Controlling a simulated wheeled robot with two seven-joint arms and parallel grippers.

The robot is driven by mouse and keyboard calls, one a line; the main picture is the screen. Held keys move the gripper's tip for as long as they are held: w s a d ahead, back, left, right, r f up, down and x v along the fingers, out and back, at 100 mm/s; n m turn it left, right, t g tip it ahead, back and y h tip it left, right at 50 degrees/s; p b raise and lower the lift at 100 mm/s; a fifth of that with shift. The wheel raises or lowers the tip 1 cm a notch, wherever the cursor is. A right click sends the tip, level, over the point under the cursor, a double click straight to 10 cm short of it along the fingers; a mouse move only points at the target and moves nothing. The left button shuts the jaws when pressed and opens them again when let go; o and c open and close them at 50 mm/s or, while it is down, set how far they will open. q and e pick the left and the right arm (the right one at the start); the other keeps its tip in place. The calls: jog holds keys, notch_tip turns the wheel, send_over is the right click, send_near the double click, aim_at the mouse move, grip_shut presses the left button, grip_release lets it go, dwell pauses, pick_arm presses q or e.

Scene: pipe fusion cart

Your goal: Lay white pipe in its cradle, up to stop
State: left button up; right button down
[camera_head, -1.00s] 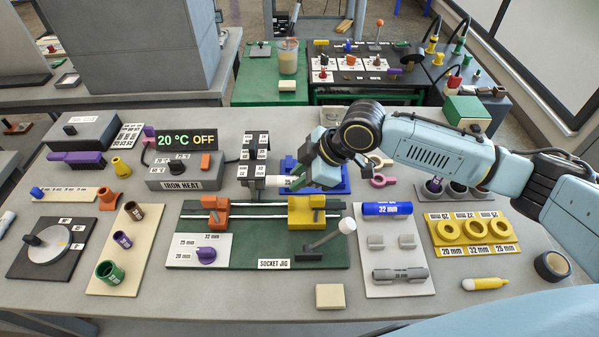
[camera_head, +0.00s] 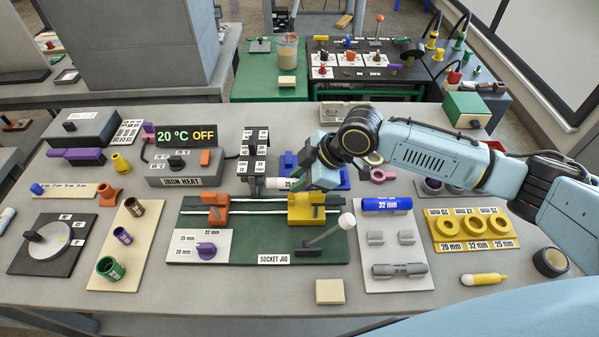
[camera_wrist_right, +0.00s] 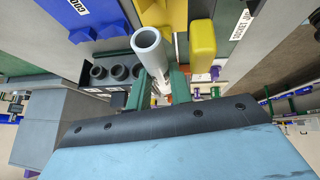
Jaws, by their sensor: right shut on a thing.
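My right gripper (camera_head: 318,174) is shut on the white pipe (camera_head: 284,184) behind the socket jig (camera_head: 260,243). The pipe lies roughly level, its free end pointing left. In the right wrist view the pipe's open round end (camera_wrist_right: 147,40) sticks out between the green fingers (camera_wrist_right: 160,90). The jig carries an orange clamp block (camera_head: 215,208) at left and a yellow one (camera_head: 306,208) at right. The pipe is behind the yellow block and appears apart from it. I cannot tell which block is the pipe's cradle, nor see the stop. My left gripper is not in view.
A dark labelled post (camera_head: 255,155) stands close to the pipe's left end. A blue bin (camera_head: 335,180) is behind the gripper. A white-knobbed lever (camera_head: 330,232) rises at the jig's right. A pipe board (camera_head: 392,255) with two empty grey supports lies further right.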

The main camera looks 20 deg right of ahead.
aim_at(292, 201)
jog(key=shift+f+b, duration=0.6)
jog(key=shift+f, duration=0.9)
jog(key=shift+s+f+b, duration=0.2)
jog(key=shift+f+b, duration=0.05)
jog(key=shift+f, duration=0.25)
jog(key=shift+s+f+b, duration=0.2)
jog(key=shift+f, duration=0.3)
jog(key=shift+s+d+f+p, duration=0.1)
jog(key=shift+s+d+p, duration=0.05)
jog(key=shift+d+p, duration=0.55)
dwell(0.4)
jog(key=c, duration=1.2)
grip_release()
jog(key=shift+d+r, duration=0.2)
jog(key=shift+r, duration=0.3)
jog(key=shift+o, duration=0.2)
jog(key=v, duration=0.5)
jog(key=shift+w+d+r, duration=0.15)
jog(key=shift+w+r, duration=0.15)
jog(key=shift+r, duration=0.05)
jog(key=a+r+v, duration=0.1)
jog(key=v, duration=0.7)
jog(key=shift+a+t+p, duration=0.25)
jog(key=shift+t+p, duration=0.05)
jog(key=shift+p, duration=0.05)
